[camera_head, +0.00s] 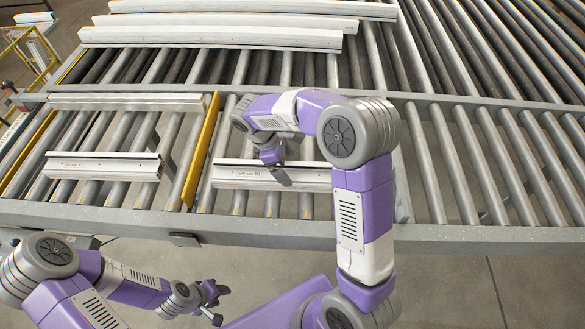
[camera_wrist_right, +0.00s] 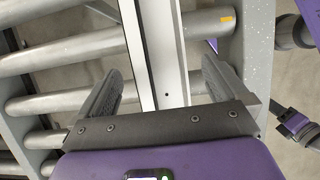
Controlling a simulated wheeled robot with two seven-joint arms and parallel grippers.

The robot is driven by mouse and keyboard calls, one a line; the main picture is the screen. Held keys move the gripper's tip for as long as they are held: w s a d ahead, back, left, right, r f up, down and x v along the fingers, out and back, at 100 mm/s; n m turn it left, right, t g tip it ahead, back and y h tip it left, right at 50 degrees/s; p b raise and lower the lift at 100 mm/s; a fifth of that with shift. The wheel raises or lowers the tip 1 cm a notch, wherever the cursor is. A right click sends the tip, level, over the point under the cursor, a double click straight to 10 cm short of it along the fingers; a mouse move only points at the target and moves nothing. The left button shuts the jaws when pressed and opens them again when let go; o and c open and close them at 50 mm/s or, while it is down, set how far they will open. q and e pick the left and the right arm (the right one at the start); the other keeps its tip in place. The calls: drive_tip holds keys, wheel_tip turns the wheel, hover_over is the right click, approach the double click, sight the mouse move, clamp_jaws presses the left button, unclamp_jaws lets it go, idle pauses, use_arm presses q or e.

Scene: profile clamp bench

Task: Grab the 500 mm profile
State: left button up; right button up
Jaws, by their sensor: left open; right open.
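A white-grey profile (camera_head: 232,175) lies across the rollers right of the yellow divider, with small print I cannot read. My right gripper (camera_head: 276,175) is open over it. In the right wrist view the fingers of my right gripper (camera_wrist_right: 162,85) stand on either side of the profile (camera_wrist_right: 162,55); contact is not clear. A similar short profile (camera_head: 100,166) lies left of the divider, and a longer one (camera_head: 130,102) lies behind it. I cannot tell by marking which is 500 mm. My left gripper (camera_head: 214,303) is open and empty, in front of the conveyor.
Several long profiles (camera_head: 210,38) lie on the rollers at the back. The yellow divider (camera_head: 200,150) stands up between the front profiles. A grey frame rail (camera_head: 120,220) runs along the conveyor's front edge. Rollers at the right (camera_head: 500,170) are bare.

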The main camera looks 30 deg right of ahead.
sight(297, 174)
drive_tip(key=x, duration=0.6)
drive_tip(key=shift+s+d, duration=0.25)
drive_tip(key=shift+d, duration=0.2)
drive_tip(key=shift+c, duration=0.3)
drive_tip(key=shift+w, duration=0.1)
drive_tip(key=c, duration=1.4)
